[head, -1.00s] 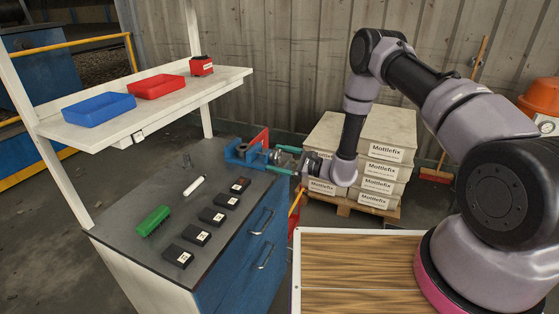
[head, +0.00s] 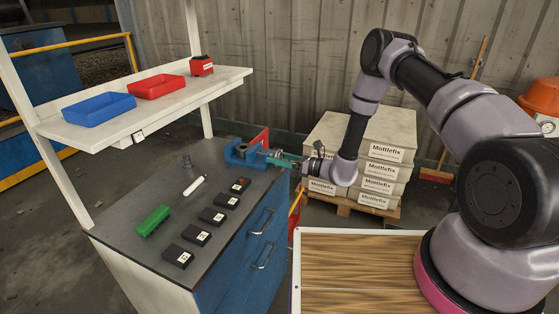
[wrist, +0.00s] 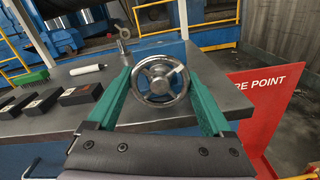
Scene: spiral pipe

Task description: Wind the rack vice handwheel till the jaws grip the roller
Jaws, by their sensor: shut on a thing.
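The blue vice (head: 233,156) stands at the far right corner of the grey bench. A dark round piece (head: 241,147) shows in it, perhaps the roller; I cannot tell whether the jaws touch it. The metal handwheel (wrist: 162,80) is on the vice's right side, facing my wrist camera, with its spokes visible. My gripper (wrist: 160,92) has its two green fingers on the left and right sides of the wheel rim, shut on it. In the head view my gripper (head: 281,161) reaches the wheel from the right, and its fingers cover most of the wheel.
A red sign plate (wrist: 258,105) stands beside the vice. Stacked boxes (head: 378,170) stand behind my wrist.

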